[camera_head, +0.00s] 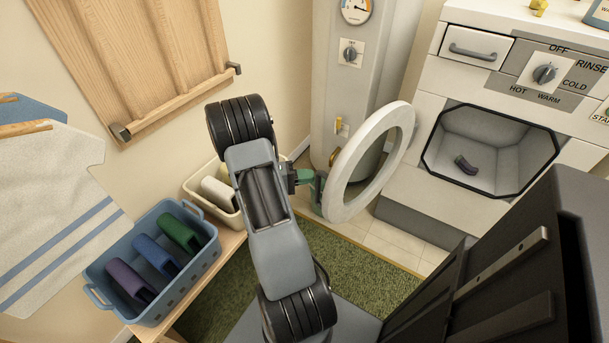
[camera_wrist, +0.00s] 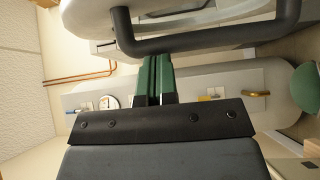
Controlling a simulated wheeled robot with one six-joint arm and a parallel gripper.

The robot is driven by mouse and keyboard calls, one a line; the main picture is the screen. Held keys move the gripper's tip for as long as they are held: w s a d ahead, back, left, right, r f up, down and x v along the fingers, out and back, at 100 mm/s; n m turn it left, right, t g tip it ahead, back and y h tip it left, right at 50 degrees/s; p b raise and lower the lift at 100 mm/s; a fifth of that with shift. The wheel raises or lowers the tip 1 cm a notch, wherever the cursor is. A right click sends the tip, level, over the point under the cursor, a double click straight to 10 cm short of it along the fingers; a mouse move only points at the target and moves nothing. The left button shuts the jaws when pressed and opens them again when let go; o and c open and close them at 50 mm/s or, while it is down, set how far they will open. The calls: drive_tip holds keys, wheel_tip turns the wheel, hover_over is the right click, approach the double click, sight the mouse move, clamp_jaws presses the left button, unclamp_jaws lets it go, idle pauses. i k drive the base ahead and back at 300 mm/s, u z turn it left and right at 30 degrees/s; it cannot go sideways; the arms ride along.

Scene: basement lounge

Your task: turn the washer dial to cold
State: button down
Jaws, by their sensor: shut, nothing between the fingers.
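The washer dial (camera_head: 545,73) is a grey knob on the washer's panel at the upper right, ringed by OFF, RINSE, COLD, WARM and HOT. I cannot tell which label it points at. The washer (camera_head: 450,90) has its round white-rimmed door (camera_head: 393,117) standing open to the left. My gripper (camera_head: 307,177) has green fingers and is beside the door's outer side, well left of and below the dial. In the wrist view my gripper (camera_wrist: 153,78) is shut and empty, close to a dark bar handle (camera_wrist: 205,40). The dial is not in the wrist view.
A dark grey piece (camera_head: 465,165) lies in the washer's open drum. A grey boiler (camera_head: 360,75) with a gauge and its own knob (camera_head: 350,53) stands behind the door. A blue basket (camera_head: 200,290) of rolled cloths and a cream basket (camera_head: 203,203) stand left.

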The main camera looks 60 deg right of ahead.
sight(544, 74)
drive_tip(key=u, duration=0.2)
drive_tip(key=k, duration=0.6)
drive_tip(key=u, duration=0.65)
drive_tip(key=k, duration=1.45)
drive_tip(key=u, duration=0.35)
